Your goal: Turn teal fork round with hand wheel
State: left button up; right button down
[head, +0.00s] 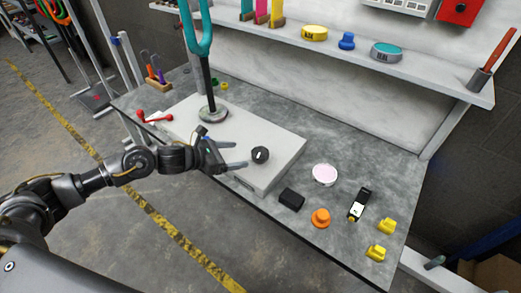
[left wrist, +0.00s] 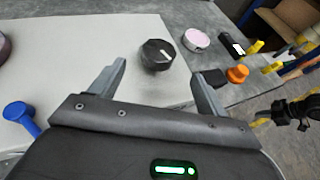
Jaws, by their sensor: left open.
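The teal fork (head: 199,32) stands upright on a dark post with a round grey base, on a pale box (head: 285,150) on the bench. The hand wheel (head: 260,155) is a black round knob with a white mark on top of the same box. My left gripper (head: 238,155) is open and empty, just left of the wheel. In the left wrist view the wheel (left wrist: 157,55) lies ahead of the two spread fingers, apart from them. Dark jointed parts of my right arm seem to show at that view's right edge; its fingers are unclear.
Right of the box lie a black block (head: 291,199), an orange knob (head: 320,217), a pink-white disc (head: 325,174), a black-white device (head: 359,204) and yellow pieces (head: 386,226). A red-handled tool (head: 152,117) lies left. A shelf (head: 340,55) overhangs the back.

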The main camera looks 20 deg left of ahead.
aim_at(258, 153)
pick_arm(q)
jog(key=x, duration=1)
jog(key=shift+w+f, duration=0.15)
jog(key=shift+c, duration=0.2)
jog(key=c, duration=0.9)
